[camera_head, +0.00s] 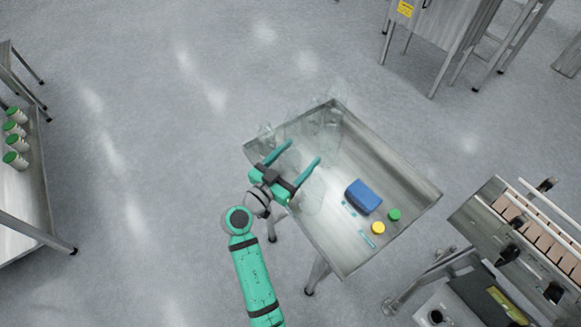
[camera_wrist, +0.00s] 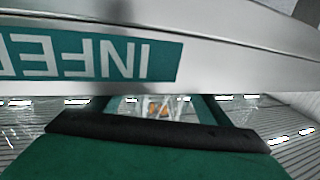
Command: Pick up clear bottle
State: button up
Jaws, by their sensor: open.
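Several clear bottles, hard to tell apart, stand or lie at the far left end of the metal tray table (camera_head: 395,170). One group of clear bottles (camera_head: 328,118) is near its far corner, and more clear shapes lie around and below my gripper. My gripper (camera_head: 303,152) is open, its two green fingers pointing up and right over the table's left part. Nothing solid shows between the fingers, though the transparent shapes make this hard to judge. In the wrist view a metal edge with a green label (camera_wrist: 90,58) and my gripper's green and black parts fill the picture.
A blue box (camera_head: 363,197), a green lid (camera_head: 394,214), a yellow lid (camera_head: 378,228) and small teal pieces lie on the table's right part. A conveyor machine (camera_head: 520,240) stands at right. White bottles with green caps (camera_head: 16,145) stand on a left table. Open floor lies between.

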jog(key=shift+w, duration=0.2)
jog(key=shift+s+d, duration=0.1)
jog(key=shift+d, duration=0.05)
jog(key=shift+c, duration=0.9)
jog(key=c, duration=0.9)
jog(key=shift+a, duration=0.2)
jog(key=shift+c, duration=0.2)
